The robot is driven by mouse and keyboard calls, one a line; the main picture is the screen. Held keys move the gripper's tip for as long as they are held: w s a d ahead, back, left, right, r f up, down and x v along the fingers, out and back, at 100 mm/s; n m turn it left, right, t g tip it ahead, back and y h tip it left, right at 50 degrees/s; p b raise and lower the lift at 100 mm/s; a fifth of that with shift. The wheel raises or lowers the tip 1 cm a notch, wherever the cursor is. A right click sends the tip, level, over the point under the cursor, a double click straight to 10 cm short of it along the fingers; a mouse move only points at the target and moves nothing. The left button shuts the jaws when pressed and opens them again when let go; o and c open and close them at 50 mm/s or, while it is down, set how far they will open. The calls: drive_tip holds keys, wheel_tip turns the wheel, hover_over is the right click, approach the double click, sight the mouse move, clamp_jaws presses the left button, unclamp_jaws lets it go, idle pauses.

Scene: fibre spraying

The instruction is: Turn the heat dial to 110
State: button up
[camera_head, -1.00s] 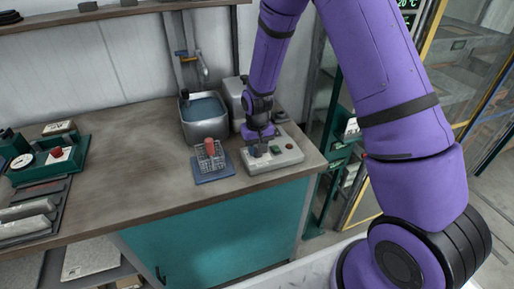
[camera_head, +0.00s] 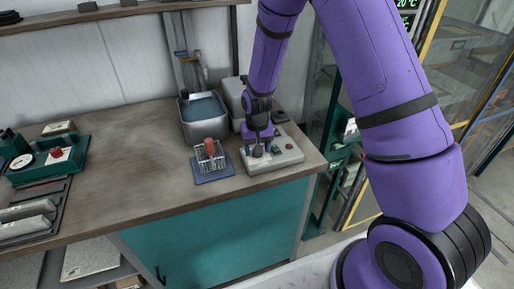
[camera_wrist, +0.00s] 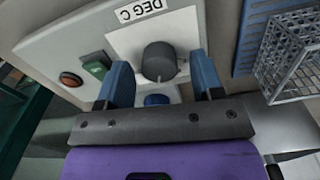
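The heat dial (camera_wrist: 160,61) is a dark grey round knob on a white plate with a "DEG C" label (camera_wrist: 137,12). It sits on the pale control box (camera_head: 287,158) at the right end of the bench. My gripper (camera_wrist: 162,85) is open, its two blue fingers apart on either side of the lower part of the dial in the wrist view. I cannot tell whether either finger touches it. In the head view my gripper (camera_head: 258,150) points down over the box and partly covers the dial. The dial's scale numbers cannot be read.
A green switch (camera_wrist: 97,66) and a red-orange button (camera_wrist: 71,79) are on the same panel. A wire basket with a red item (camera_head: 210,151) stands on a blue mat beside the box. A water bath (camera_head: 204,128) is behind. The bench middle is clear.

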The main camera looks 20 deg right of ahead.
wheel_tip(320, 180, up, 11)
idle(0.7)
drive_tip(key=shift+f, duration=0.1)
drive_tip(key=s+d+r+t, duration=0.1)
drive_tip(key=s+d+r, duration=0.1)
drive_tip(key=s+r, duration=0.6)
drive_tip(key=s+d+r+t, duration=0.2)
drive_tip(key=s+r, duration=0.2)
drive_tip(key=r, duration=0.7)
drive_tip(key=s+d+r, duration=0.1)
drive_tip(key=s+r, duration=0.1)
drive_tip(key=s, duration=0.4)
drive_tip(key=s+d+r+n+t, duration=0.1)
drive_tip(key=s+r, duration=0.2)
drive_tip(key=s, duration=0.2)
drive_tip(key=s+d+r+t, duration=0.1)
drive_tip(key=s+r, duration=0.1)
drive_tip(key=s, duration=0.4)
drive_tip(key=shift+s+r, duration=0.3)
drive_tip(key=shift+s, duration=0.05)
